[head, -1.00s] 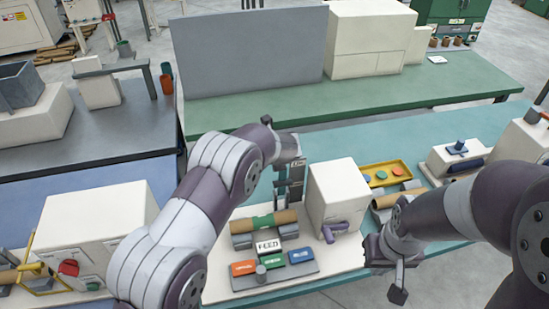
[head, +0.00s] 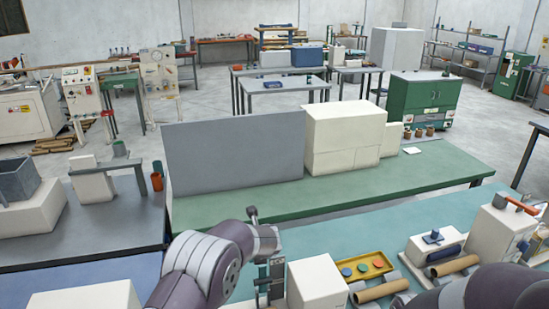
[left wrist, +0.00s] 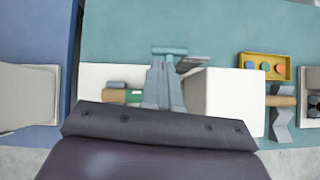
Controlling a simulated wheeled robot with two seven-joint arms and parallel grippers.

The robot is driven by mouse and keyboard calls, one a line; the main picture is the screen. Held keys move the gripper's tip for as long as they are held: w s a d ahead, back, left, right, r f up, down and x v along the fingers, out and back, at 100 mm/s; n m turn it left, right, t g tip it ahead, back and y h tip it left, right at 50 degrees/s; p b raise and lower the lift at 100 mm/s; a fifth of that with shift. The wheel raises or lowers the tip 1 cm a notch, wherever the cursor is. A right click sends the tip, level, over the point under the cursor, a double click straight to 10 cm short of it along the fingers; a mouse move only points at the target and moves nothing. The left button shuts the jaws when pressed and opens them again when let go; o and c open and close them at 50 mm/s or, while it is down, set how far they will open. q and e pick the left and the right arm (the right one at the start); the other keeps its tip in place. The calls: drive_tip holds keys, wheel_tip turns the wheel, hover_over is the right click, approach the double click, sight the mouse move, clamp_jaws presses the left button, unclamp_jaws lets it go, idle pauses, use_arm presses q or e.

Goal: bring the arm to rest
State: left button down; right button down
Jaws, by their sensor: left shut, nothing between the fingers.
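My left arm comes in from the left in the head view, and its gripper (head: 270,284) points down beside a white machine box (head: 317,286). In the left wrist view the gripper (left wrist: 165,82) has its fingers together with nothing held, above the bench and left of the white box (left wrist: 226,98). A tan roll with a green band (left wrist: 122,96) lies partly hidden at the fingers' left. A part of my right arm (head: 462,295) shows at the bottom right of the head view; its gripper is out of view.
A yellow tray (head: 362,267) with coloured discs and a tan tube (head: 381,290) lie right of the white box. Other machines stand farther right on the teal bench (head: 330,238). Behind it is a green bench (head: 240,208) with a grey panel (head: 235,157) and cream boxes (head: 345,135).

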use_arm(q)
drive_tip(key=s+f+m+g+h+b, duration=0.25)
drive_tip(key=s+m, duration=0.55)
drive_tip(key=m, duration=0.6)
drive_tip(key=s+f+m+g+h+b, duration=0.1)
drive_tip(key=s+f+m+h+b, duration=0.15)
drive_tip(key=s+m, duration=0.9)
drive_tip(key=s+a+f+m+g+y+b, duration=0.1)
drive_tip(key=s+a+m+b, duration=0.2)
drive_tip(key=s+a+m, duration=0.2)
drive_tip(key=s+a+m+g+y+b, duration=0.1)
drive_tip(key=s+a+m+g+b, duration=0.1)
drive_tip(key=s+a+m, duration=0.3)
drive_tip(key=s+m+b, duration=0.1)
drive_tip(key=s+m, duration=0.2)
drive_tip(key=s, duration=0.2)
drive_tip(key=shift+s+a+f+y, duration=0.35)
drive_tip(key=shift+f+y, duration=0.05)
